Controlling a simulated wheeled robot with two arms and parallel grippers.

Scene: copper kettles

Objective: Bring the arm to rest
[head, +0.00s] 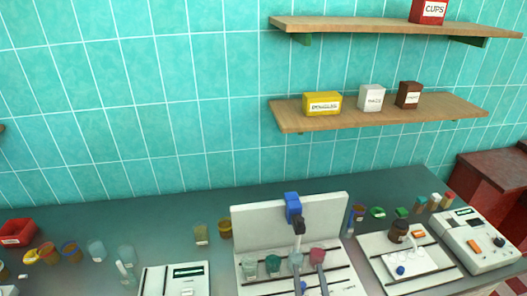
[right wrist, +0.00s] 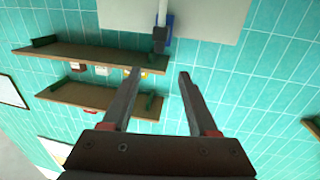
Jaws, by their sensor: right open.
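My right gripper (head: 308,262) comes in at the bottom of the head view, in front of the white stand (head: 290,217). Its two grey fingers are apart. The right wrist view shows my right gripper (right wrist: 158,75) open, with nothing between the fingers. That view looks upside down at the tiled wall and shelves. My left gripper is not in view.
The white stand carries a blue-topped post (head: 292,203) and several cups, including a red one (head: 317,255). A white device (head: 480,240) stands right. Jars and cups crowd the left counter. Two wall shelves, the lower one (head: 380,113) holding boxes, hang above.

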